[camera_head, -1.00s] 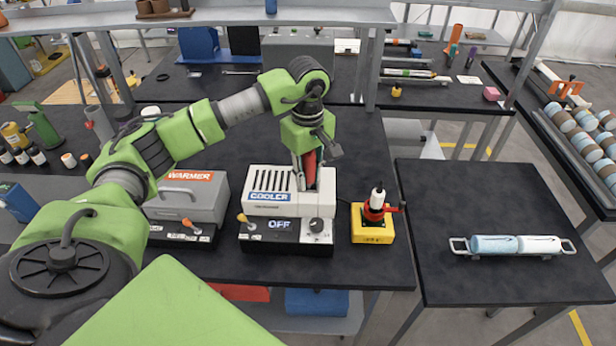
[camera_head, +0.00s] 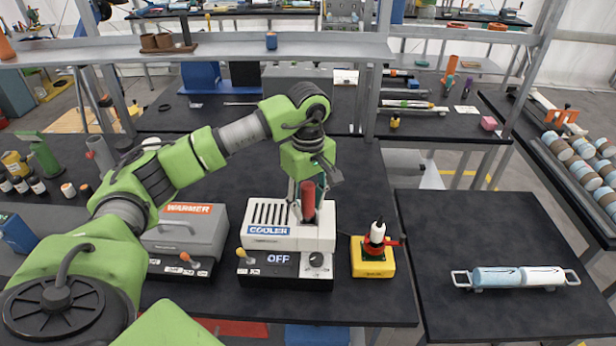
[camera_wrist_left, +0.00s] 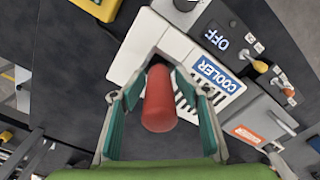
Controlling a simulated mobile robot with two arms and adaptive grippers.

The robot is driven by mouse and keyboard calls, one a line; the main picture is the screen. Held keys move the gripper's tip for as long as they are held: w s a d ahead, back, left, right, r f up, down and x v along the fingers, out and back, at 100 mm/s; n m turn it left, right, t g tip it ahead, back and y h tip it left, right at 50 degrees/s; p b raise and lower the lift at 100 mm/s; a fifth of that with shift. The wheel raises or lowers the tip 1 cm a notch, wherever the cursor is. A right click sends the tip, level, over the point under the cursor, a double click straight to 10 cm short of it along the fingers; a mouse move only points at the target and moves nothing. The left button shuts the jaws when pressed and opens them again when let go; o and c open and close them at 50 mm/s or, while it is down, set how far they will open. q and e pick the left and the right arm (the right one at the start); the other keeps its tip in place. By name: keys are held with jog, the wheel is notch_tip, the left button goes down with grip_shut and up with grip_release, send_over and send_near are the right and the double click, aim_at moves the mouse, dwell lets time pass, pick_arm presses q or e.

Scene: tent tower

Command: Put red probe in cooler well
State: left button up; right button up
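The red probe (camera_head: 308,203) stands about upright at the right part of the white cooler (camera_head: 265,214), its lower end down in the dark well opening. How deep it sits is hidden. My left gripper (camera_head: 308,212) points down over the cooler, one finger on each side of the probe. In the left wrist view the red probe (camera_wrist_left: 158,100) lies between the spread fingers, with a visible gap on both sides. The cooler's panel (camera_head: 280,257) reads OFF. My right gripper is not in view.
A grey warmer (camera_head: 188,237) stands just left of the cooler. A yellow base (camera_head: 373,262) with a red and white device stands close on its right. A shelf (camera_head: 230,50) runs behind. The right table holds a pale blue and white cylinder (camera_head: 515,277); the rest of it is bare.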

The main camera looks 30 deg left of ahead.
aim_at(308, 185)
pick_arm(q)
notch_tip(308, 185, up, 9)
jog(key=shift+w+r+b, duration=0.1)
jog(key=shift+b, duration=0.7)
jog(key=shift+r, duration=0.55)
